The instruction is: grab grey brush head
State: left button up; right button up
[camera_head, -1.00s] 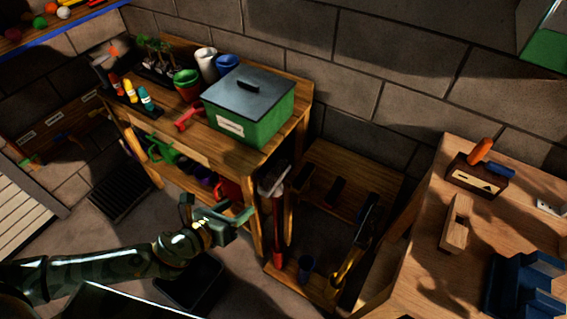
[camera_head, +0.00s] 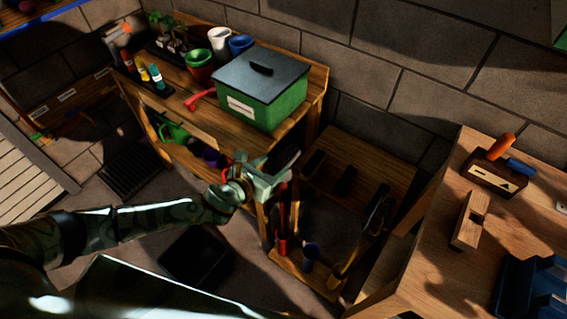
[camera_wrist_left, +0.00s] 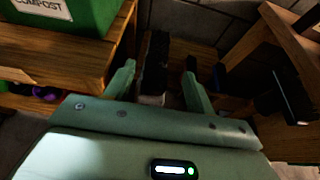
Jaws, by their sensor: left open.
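My left gripper (camera_head: 266,166) is open in front of the tool rack, at the right end of the potting bench. In the left wrist view the open fingers (camera_wrist_left: 158,82) have a dark upright strip between them. A small light grey piece (camera_wrist_left: 151,100), which looks like part of the grey brush head, shows low between the fingers, partly hidden by my gripper body. I cannot tell whether it touches a finger. In the head view my gripper covers the brush head; the red handle (camera_head: 283,225) shows below. The right gripper is not in view.
The wooden bench with the green compost box (camera_head: 262,92) stands left of the rack (camera_head: 352,170). A yellow-ended tool (camera_head: 343,268) and a small blue cup (camera_head: 310,254) are at the rack's base. A wooden workbench (camera_head: 440,225) stands at right.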

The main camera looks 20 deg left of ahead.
aim_at(281, 159)
pick_arm(q)
jog(key=b+x, duration=0.1)
jog(key=x, duration=0.4)
jog(key=shift+w+a+b, duration=0.1)
jog(key=shift+w+b, duration=0.1)
jog(key=shift+b, duration=0.1)
jog(key=shift+r, duration=0.1)
jog(key=shift+c, duration=1.3)
jog(key=c, duration=0.9)
jog(key=shift+o, duration=0.2)
jog(key=shift+o, duration=0.2)
